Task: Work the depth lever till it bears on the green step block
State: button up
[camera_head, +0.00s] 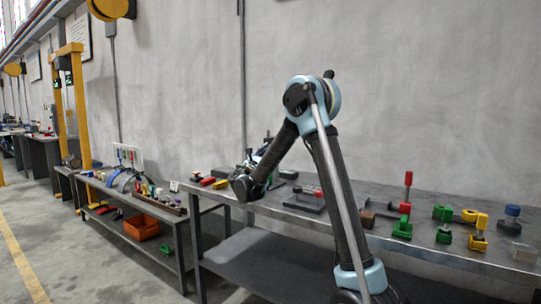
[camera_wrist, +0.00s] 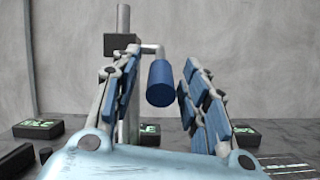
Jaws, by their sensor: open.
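In the wrist view my gripper (camera_wrist: 160,62) is open, with one blue-padded finger on each side of a blue cylindrical grip (camera_wrist: 160,84). The grip hangs from a bent grey rod on a dark block (camera_wrist: 121,44) carried by an upright post; this looks like the depth lever. A gap shows between the grip and the right finger; whether the left finger touches it is unclear. The post's lower part is partly hidden by the left finger. In the head view my wrist hides the lever. A green stepped block (camera_head: 402,228) stands on the bench, but I cannot tell whether it is the task's block.
Dark blocks with green displays (camera_wrist: 38,129) stand on the bench around my gripper. The metal bench (camera_head: 330,217) carries red, yellow and green fixtures to the right, including a red-topped post (camera_head: 408,179). A lower bench with an orange bin (camera_head: 141,227) is at left. A wall is behind.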

jog(key=v, duration=1.1)
jog(key=shift+s+a+f, duration=0.25)
jog(key=shift+c, duration=0.5)
